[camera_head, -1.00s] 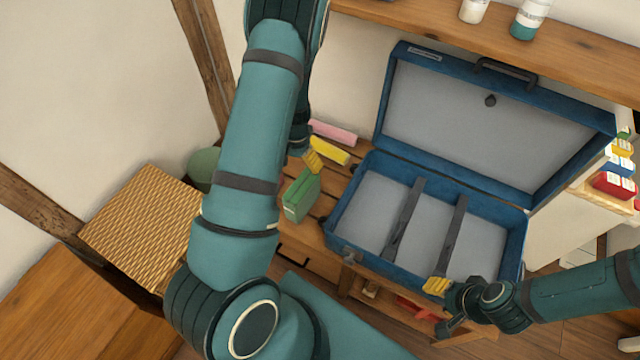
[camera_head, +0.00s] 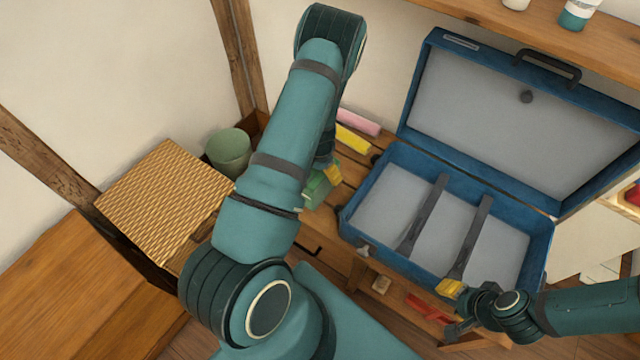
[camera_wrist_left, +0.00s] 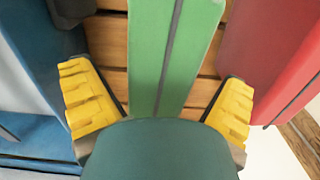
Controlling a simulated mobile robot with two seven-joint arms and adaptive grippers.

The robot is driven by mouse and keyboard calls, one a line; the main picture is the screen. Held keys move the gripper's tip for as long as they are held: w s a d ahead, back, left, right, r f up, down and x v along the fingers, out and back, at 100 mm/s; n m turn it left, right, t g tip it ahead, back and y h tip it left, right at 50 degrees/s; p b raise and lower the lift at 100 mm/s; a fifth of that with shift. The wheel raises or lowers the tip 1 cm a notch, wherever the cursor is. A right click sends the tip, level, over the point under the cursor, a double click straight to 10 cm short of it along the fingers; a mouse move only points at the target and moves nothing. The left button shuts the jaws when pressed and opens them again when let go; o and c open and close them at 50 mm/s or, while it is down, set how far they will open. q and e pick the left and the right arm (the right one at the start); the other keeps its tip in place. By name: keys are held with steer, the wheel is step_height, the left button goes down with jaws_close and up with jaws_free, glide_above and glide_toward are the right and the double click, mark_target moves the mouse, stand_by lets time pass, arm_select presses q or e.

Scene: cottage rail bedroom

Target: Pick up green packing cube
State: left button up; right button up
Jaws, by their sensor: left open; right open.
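The green packing cube (camera_head: 316,192) stands on the wooden bench, left of the suitcase, partly hidden by my left arm in the head view. In the left wrist view the green cube (camera_wrist_left: 150,50), with a dark seam along its top, lies between the yellow fingers of my left gripper (camera_wrist_left: 158,105). The gripper is open, with a gap showing on each side of the cube. In the head view one yellow fingertip of my left gripper (camera_head: 333,175) shows at the cube. My right gripper (camera_head: 452,306) is open and empty at the suitcase's front edge.
The open blue suitcase (camera_head: 375,232) is empty, with two dark straps. Yellow (camera_head: 352,140) and pink (camera_head: 359,122) blocks lie behind the green cube. A red item (camera_wrist_left: 275,50) stands close right in the wrist view. A wicker box (camera_head: 160,195) and green bin (camera_head: 229,150) are left.

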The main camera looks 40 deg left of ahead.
arm_select(q)
steer(key=shift+f, duration=0.65)
steer(key=c, duration=1.4)
